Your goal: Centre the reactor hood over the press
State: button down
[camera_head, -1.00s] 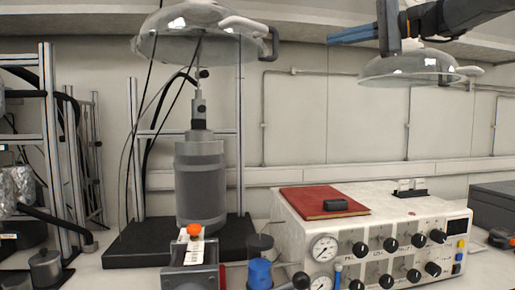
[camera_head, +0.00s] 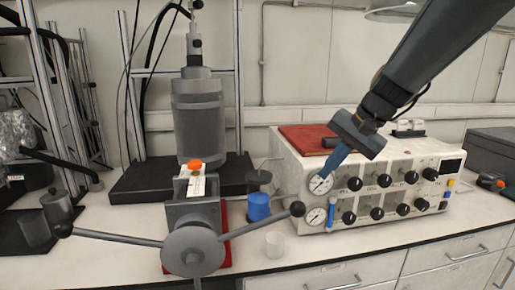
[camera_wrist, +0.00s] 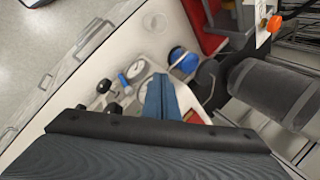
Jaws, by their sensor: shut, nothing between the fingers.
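In the head view a grey cylindrical reactor (camera_head: 198,120) stands upright on a black base (camera_head: 130,182). A press-like device with a spoked handwheel (camera_head: 193,250) and an orange knob (camera_head: 195,164) is in front of it. The reactor also shows at the right of the wrist view (camera_wrist: 280,92). Only the lower rim of a clear hood (camera_head: 398,13) shows at the top right; no hood shows above the reactor. My gripper (camera_head: 323,184) points down in front of the control box's gauges, with its blue fingers together and empty. Its fingers also show in the wrist view (camera_wrist: 160,84).
The white control box (camera_head: 400,190) carries black knobs, gauges and a red book (camera_head: 300,137). A blue-capped bottle (camera_head: 258,207) and a small clear beaker (camera_head: 275,245) stand beside the handwheel, whose long spokes reach sideways. Metal frames (camera_head: 70,90) stand at the left.

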jog(key=s+d+f+n+g+h, duration=0.1)
jog(key=s+f+n+h, duration=0.3)
jog(key=s+f, duration=1.4)
jog(key=s+n+g, duration=0.1)
jog(key=s+n, duration=0.1)
jog(key=n, duration=0.1)
jog(key=shift+f+g+h, duration=0.3)
jog(key=shift+g, duration=0.1)
jog(key=shift+s, duration=0.1)
